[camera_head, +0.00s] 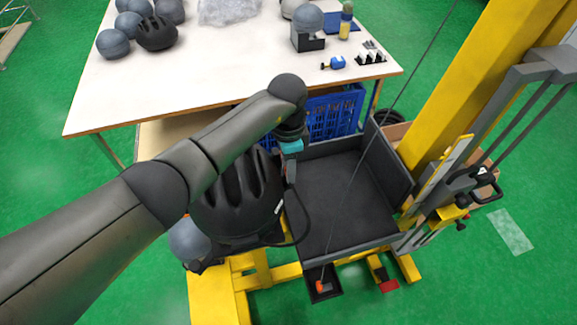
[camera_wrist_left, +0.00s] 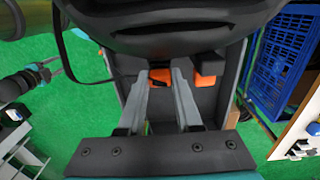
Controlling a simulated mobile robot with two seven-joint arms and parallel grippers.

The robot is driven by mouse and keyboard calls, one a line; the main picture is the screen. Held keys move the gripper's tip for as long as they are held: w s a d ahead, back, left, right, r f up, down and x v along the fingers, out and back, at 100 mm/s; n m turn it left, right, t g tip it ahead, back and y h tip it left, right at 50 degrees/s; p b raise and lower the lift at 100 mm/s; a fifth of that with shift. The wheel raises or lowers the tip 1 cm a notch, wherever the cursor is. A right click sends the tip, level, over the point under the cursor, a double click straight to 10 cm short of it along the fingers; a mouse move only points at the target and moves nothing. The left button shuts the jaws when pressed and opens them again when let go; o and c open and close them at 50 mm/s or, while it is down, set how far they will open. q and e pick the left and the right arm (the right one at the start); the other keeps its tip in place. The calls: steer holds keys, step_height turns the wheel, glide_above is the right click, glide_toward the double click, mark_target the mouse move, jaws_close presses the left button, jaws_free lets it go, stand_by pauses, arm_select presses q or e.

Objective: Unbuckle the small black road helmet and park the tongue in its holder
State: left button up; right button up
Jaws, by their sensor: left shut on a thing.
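The small black helmet (camera_head: 238,200) sits on a grey headform (camera_head: 188,240), in front of the dark lift platform. Its underside (camera_wrist_left: 170,30) fills the top of the left wrist view. My left arm reaches over the helmet. My left gripper (camera_head: 291,170) is at its far right side, pointing down. In the left wrist view its fingers are closed on a small orange piece (camera_wrist_left: 160,75), seemingly part of the buckle. A second orange patch (camera_wrist_left: 205,80) shows beside the right finger. A black strap (camera_head: 297,225) loops beside the helmet. My right gripper (camera_wrist_left: 45,70) shows small at the left.
A dark-walled platform (camera_head: 335,215) lies right of the helmet, by a yellow mast (camera_head: 470,90). A small black tray with an orange piece (camera_head: 320,287) sits below. A blue crate (camera_head: 335,115) stands under the white table (camera_head: 225,65), which holds helmets and headforms.

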arm_select(q)
steer(key=o, duration=1)
steer(key=shift+o, duration=0.2)
steer(key=shift+r, duration=0.15)
step_height(320, 180, up, 10)
steer(key=d+p, duration=0.3)
steer(key=p, duration=0.1)
steer(key=shift+w+p, duration=0.3)
steer(key=shift+w, duration=0.05)
stand_by(0.7)
stand_by(0.3)
